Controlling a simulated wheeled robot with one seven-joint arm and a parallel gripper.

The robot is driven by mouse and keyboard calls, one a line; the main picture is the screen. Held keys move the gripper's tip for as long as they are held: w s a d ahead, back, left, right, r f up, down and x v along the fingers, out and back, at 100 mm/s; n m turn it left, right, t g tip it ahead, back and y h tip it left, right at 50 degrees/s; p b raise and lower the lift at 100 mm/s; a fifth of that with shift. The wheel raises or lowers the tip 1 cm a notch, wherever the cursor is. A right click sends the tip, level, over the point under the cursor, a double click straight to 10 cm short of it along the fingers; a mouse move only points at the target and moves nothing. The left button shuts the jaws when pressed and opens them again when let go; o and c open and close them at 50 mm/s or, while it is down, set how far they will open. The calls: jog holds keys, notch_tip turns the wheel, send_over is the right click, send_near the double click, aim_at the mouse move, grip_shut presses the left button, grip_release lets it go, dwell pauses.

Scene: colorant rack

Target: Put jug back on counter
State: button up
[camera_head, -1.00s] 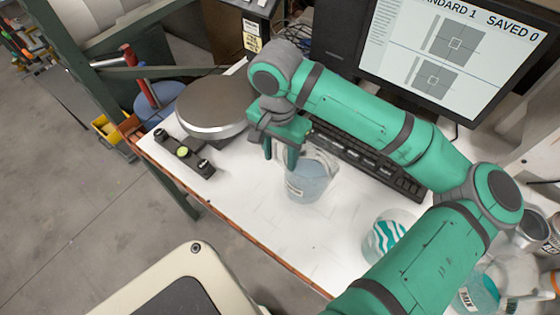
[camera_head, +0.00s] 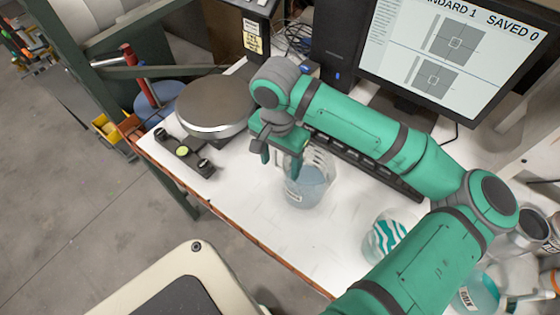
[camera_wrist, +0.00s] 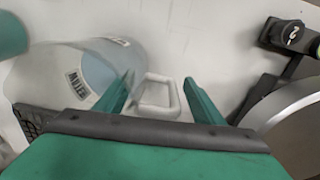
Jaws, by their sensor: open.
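A clear jug (camera_head: 305,188) with grey-blue liquid and a label stands upright on the white counter (camera_head: 255,225), in front of the keyboard. My gripper (camera_head: 279,162) is low at the jug's left side and covers part of its rim. In the wrist view the jug (camera_wrist: 70,62) is at the left and its pale handle (camera_wrist: 162,98) shows between the two open fingers of my gripper (camera_wrist: 158,92). The left finger overlaps the jug's wall in this view. I cannot tell whether either finger touches the jug.
A round grey-topped device (camera_head: 213,103) and a dark bar with knobs (camera_head: 184,152) are left of the jug. A keyboard (camera_head: 375,170) and monitor (camera_head: 435,55) are behind. A cup with teal stripes (camera_head: 388,236) stands at the right. The counter's front is clear.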

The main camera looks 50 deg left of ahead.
notch_tip(320, 180, up, 12)
jog(key=shift+s+a+r, duration=0.1)
jog(key=shift+a+r, duration=0.05)
dwell(0.4)
dwell(0.3)
